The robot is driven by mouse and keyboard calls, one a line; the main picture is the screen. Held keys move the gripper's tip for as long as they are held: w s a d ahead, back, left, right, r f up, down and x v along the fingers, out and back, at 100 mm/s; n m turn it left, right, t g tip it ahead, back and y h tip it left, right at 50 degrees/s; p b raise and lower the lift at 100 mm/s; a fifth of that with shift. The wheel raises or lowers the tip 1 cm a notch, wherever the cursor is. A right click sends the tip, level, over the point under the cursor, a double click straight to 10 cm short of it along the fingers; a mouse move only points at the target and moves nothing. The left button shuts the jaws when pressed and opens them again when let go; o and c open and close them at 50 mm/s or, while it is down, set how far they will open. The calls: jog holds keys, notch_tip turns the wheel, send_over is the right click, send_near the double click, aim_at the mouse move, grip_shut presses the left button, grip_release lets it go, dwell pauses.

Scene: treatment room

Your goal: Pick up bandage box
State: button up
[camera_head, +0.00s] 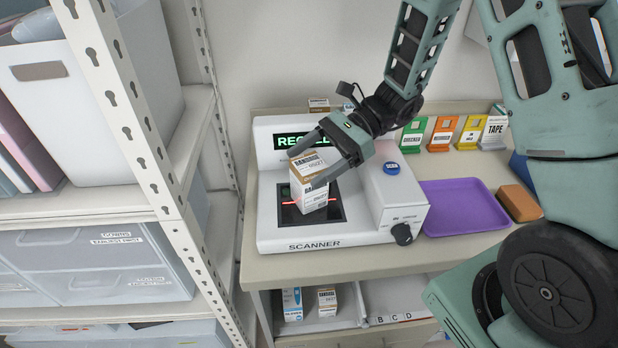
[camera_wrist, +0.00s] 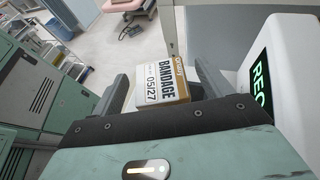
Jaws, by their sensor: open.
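The bandage box (camera_head: 313,198), white and tan with a "BANDAGE 05/27" label, stands on the dark window of the scanner (camera_head: 272,215). A red scan line shows at its foot. My gripper (camera_head: 303,169) is open, with one finger on each side of the upper part of the box. In the wrist view the box (camera_wrist: 162,82) sits between the two spread fingers of my gripper (camera_wrist: 163,88). I cannot tell whether either finger touches it.
A purple tray (camera_head: 462,207) and an orange-brown block (camera_head: 519,203) lie to the right of the scanner. Coloured label stands (camera_head: 442,134) line the back. Another bandage box (camera_head: 327,302) stands in the shelf below. A white metal rack (camera_head: 150,150) rises close on the left.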

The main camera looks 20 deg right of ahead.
jog(key=shift+a+f, duration=0.1)
jog(key=shift+a, duration=0.25)
jog(key=shift+c, duration=0.4)
jog(key=c, duration=1.1)
